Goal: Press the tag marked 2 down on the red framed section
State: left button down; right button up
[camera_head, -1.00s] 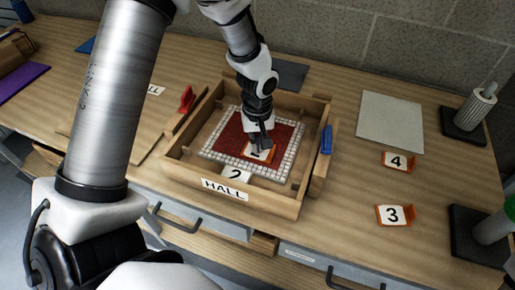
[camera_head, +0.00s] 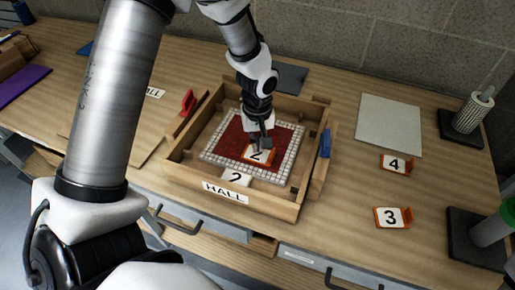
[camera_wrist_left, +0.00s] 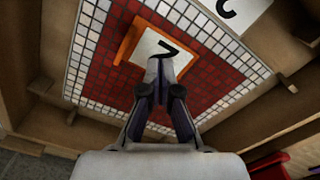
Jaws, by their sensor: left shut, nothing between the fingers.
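The tag marked 2 (camera_head: 257,155), white with an orange edge, lies on the red mosaic section near its front. It also shows in the wrist view (camera_wrist_left: 148,50). The red section (camera_head: 231,132) is bordered by white tiles (camera_head: 285,165) inside a wooden frame. My left gripper (camera_head: 261,144) points down with shut, empty fingers just above the tag's back edge. In the wrist view the fingertips (camera_wrist_left: 160,66) overlap the tag's edge; I cannot tell whether they touch. My right gripper is in neither view.
Tags 4 (camera_head: 396,164) and 3 (camera_head: 392,217) lie to the right. A red-handled tool (camera_head: 188,102) and a blue one (camera_head: 325,142) flank the frame.

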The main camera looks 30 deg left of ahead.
pick_arm(q)
jog(key=shift+r+p, duration=2.15)
jog(key=shift+r, duration=0.8)
